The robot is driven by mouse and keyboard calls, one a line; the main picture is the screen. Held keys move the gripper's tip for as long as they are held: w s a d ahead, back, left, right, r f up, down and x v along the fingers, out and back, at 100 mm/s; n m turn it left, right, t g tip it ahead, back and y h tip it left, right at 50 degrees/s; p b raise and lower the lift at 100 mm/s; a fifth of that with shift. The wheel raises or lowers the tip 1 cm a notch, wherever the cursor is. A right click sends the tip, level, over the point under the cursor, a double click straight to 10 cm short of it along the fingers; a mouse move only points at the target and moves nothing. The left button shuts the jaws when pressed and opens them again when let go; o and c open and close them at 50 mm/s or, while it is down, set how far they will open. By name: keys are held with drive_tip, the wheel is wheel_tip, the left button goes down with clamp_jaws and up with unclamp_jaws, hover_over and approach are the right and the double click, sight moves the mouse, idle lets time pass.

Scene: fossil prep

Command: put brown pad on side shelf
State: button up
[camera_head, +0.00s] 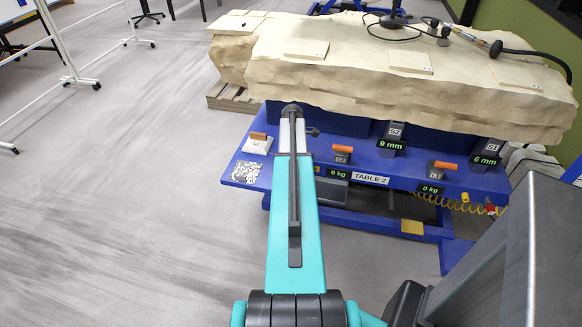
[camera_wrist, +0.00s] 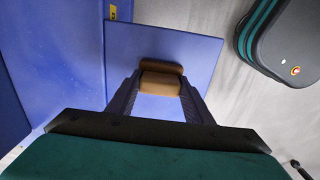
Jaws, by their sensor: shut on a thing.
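The brown pad (camera_wrist: 161,87) is between the two fingers of my gripper (camera_wrist: 160,78) in the wrist view. The gripper is shut on it. The pad shows as a lighter near face and a darker far part. Below it is a flat blue panel (camera_wrist: 192,50), which looks like the side shelf, beside a larger blue surface. The pad is over this panel; I cannot tell whether it touches it. In the head view my teal arm reaches toward the table, and the gripper and held pad are hidden.
The blue table (camera_head: 479,180) carries a large pale rock slab (camera_head: 390,80). At its left lie a white block with a brown top (camera_head: 258,146) and a speckled sheet (camera_head: 246,172). Orange-handled blocks (camera_head: 342,153) stand along the front. Open floor (camera_head: 120,210) lies left.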

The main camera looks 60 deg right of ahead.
drive_tip(key=o, duration=1.1)
wheel_tip(320, 180, up, 12)
drive_tip(key=b, duration=0.1)
drive_tip(key=shift+r, duration=0.15)
idle(0.5)
